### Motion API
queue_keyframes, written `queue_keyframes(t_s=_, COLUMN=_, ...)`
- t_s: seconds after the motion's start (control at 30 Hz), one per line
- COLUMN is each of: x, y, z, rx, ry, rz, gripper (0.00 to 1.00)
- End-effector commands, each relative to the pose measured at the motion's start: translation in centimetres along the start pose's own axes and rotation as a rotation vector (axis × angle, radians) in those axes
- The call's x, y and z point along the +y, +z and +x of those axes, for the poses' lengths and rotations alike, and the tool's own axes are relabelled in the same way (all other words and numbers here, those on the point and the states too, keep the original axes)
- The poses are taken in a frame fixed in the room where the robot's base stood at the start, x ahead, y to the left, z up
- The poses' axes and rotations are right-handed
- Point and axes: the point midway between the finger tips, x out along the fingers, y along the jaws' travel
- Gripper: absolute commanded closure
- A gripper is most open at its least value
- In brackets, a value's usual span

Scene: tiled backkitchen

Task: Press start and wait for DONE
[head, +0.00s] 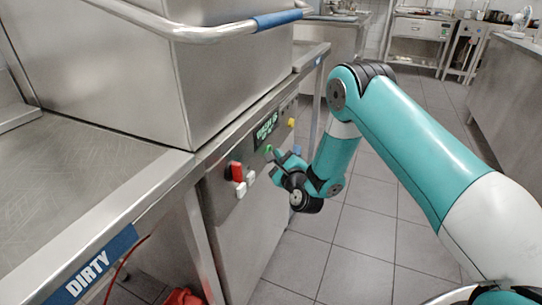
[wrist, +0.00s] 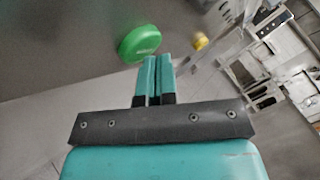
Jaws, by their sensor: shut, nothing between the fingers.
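The steel dishwasher (head: 225,80) has a front panel with a small dark display (head: 266,129) showing green text too small to read surely. A round green button (head: 268,148) sits just below the display; it shows large and uncovered in the wrist view (wrist: 139,43). My gripper (head: 277,155) is shut and empty, its fingertips pointing at the panel close to the green button. In the wrist view my fingertips (wrist: 157,60) appear just right of and below the button. I cannot tell whether they touch it.
A red switch (head: 237,171) and white knobs are left of the green button. A yellow button (head: 291,122) is to the right. A steel counter labelled DIRTY (head: 95,262) adjoins at left; a blue-gripped handle (head: 278,19) is above. Tiled floor is open at right.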

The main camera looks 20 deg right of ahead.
Motion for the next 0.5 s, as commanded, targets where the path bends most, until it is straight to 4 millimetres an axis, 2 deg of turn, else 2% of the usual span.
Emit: queue_keyframes(t_s=0.5, x=-0.26, y=-0.70, z=-0.70, rx=0.000, ry=0.000, rz=0.000, gripper=1.00)
